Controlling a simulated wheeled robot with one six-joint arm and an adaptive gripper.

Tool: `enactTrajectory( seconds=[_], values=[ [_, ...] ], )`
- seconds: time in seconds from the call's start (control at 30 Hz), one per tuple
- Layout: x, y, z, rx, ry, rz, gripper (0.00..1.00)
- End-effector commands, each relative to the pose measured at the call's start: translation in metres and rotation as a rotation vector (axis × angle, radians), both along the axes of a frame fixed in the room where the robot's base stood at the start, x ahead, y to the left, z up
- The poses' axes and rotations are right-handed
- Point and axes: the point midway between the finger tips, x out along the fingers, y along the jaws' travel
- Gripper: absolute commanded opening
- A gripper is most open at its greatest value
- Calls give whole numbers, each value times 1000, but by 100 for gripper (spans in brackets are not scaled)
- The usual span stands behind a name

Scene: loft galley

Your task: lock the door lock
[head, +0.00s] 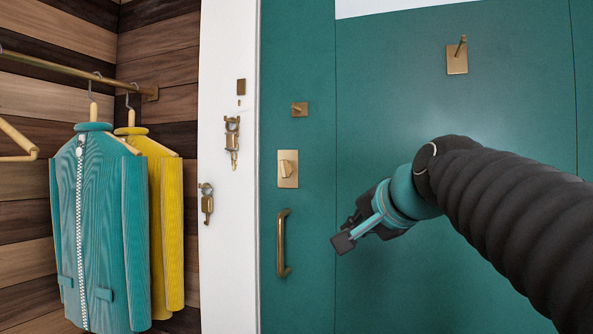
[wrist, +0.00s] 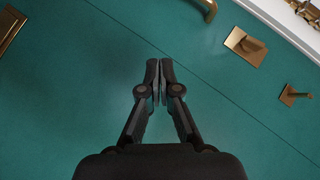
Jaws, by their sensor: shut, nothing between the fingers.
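The door lock (head: 288,168) is a brass plate with a small turn knob, on the teal door (head: 420,90) above the pull handle (head: 282,243). Whether its knob is turned to locked or unlocked I cannot tell. My gripper (head: 343,242) is in front of the door, right of the handle and lower right of the lock, apart from both. In the wrist view my gripper (wrist: 159,72) is shut and empty, with bare teal door behind it. The lock (wrist: 236,40) shows there at the upper right, and the handle (wrist: 208,6) at the top edge.
A small brass fitting (head: 299,109) sits above the lock, and a brass hook plate (head: 457,58) is higher right. Brass latch pieces (head: 232,135) are on the white frame. A teal jacket (head: 100,230) and yellow jacket (head: 165,230) hang left. The door around my gripper is clear.

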Motion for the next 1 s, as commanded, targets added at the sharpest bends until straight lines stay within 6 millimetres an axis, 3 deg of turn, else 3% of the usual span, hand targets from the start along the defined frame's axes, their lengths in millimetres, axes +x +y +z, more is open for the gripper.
enactTrajectory(
  seconds=[0.03, 0.13, 0.2, 0.33, 0.5, 0.83, 1.0],
  values=[
    [15, 5, 23, 76, -32, -11, 0],
    [34, 14, 67, 218, -81, -23, 0],
    [43, 18, 91, 299, -106, -26, 0],
    [51, 24, 120, 398, -135, -25, 0],
    [54, 26, 133, 442, -147, -23, 0],
    [55, 26, 133, 442, -147, -23, 0],
    [69, 33, 130, 440, -144, -22, 0]
  ],
)
